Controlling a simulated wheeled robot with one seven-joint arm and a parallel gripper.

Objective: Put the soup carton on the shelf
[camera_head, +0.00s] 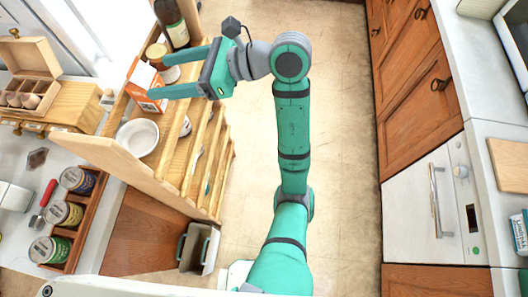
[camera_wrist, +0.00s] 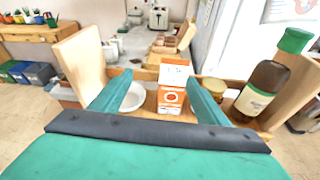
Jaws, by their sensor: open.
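The soup carton (camera_head: 141,75), white and orange, stands upright on the top board of the wooden shelf (camera_head: 95,151). In the wrist view the carton (camera_wrist: 172,98) shows between the two fingers, closer to the right one, with a gap on the left. My gripper (camera_head: 153,74) is open and empty, reaching left over the shelf. One finger hides part of the carton in the head view. I cannot tell whether that finger touches it.
A white bowl (camera_head: 138,137) stands beside the carton on the shelf. On the other side are a jar (camera_head: 157,54) and a dark bottle (camera_head: 172,24). A counter with tins (camera_head: 66,214) lies left. The floor (camera_head: 345,150) right of the shelf is clear.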

